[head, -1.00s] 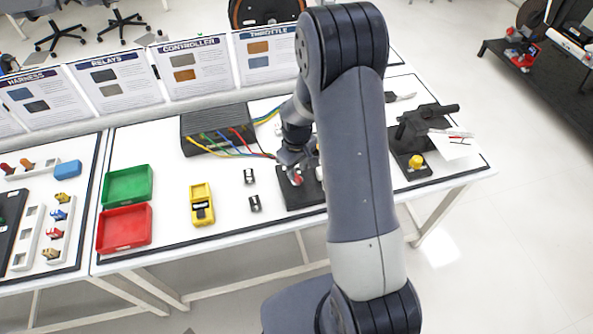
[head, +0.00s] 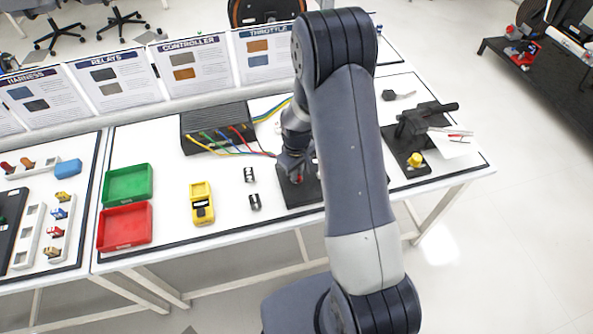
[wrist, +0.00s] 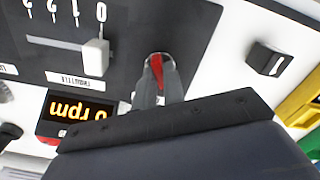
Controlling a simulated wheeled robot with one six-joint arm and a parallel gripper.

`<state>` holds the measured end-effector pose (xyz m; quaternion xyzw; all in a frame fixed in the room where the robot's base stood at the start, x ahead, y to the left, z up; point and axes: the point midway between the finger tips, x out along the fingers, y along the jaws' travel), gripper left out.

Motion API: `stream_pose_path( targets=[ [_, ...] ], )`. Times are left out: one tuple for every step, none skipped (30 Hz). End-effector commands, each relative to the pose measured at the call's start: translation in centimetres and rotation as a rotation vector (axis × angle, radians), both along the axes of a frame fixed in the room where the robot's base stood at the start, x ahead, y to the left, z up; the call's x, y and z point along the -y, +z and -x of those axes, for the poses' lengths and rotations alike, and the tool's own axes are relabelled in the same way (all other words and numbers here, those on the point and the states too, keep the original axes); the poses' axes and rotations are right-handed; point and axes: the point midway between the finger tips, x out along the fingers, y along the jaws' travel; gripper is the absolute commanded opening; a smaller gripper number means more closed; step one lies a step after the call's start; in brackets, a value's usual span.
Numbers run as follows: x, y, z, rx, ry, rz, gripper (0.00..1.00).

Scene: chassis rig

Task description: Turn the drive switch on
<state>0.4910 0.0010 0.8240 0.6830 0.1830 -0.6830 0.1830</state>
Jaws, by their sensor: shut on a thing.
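The red drive switch (wrist: 156,68) stands on a black control panel (wrist: 195,30), seen upside down in the wrist view. My gripper (wrist: 158,72) is shut on the switch lever, with a fingertip on each side of it. In the head view my gripper (head: 294,177) reaches down onto the panel (head: 312,192), and my arm hides much of the panel. The throttle slider (wrist: 97,53) is at the 0 mark. The display (wrist: 78,108) reads 0 rpm in lit orange digits.
A black controller box (head: 215,128) with coloured cables stands behind the panel. Two small black-and-white parts (head: 252,188) and a yellow meter (head: 202,204) lie to the left, beyond them green (head: 128,183) and red trays (head: 126,227). A black throttle fixture (head: 408,150) stands to the right.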

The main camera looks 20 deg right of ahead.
Motion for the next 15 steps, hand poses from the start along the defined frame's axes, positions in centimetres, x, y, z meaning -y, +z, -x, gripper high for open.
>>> stream_pose_path(
  targets=[
    [0.00,0.01,0.00,0.000,0.000,0.000,0.00],
    [0.00,0.01,0.00,0.000,0.000,0.000,0.00],
    [0.00,0.02,0.00,0.000,0.000,0.000,0.00],
    [0.00,0.02,0.00,0.000,0.000,0.000,0.00],
    [0.00,0.02,0.00,0.000,0.000,0.000,0.00],
    [0.00,0.01,0.00,0.000,0.000,0.000,0.00],
    [0.00,0.01,0.00,0.000,-0.001,0.000,0.00],
    [0.00,0.00,0.00,0.000,-0.003,0.000,0.00],
    [0.00,-0.02,0.00,0.000,-0.007,0.000,0.00],
    [0.00,-0.03,0.00,0.000,-0.011,0.000,0.00],
    [0.00,-0.04,-0.01,0.000,-0.016,0.000,0.00],
    [0.00,-0.06,-0.01,0.001,-0.027,0.000,0.00],
    [0.00,-0.08,-0.02,0.001,-0.035,0.000,0.00],
    [0.00,-0.10,-0.02,0.001,-0.045,0.000,0.00],
    [0.00,-0.12,-0.02,0.001,-0.063,0.000,0.00]
  ],
)
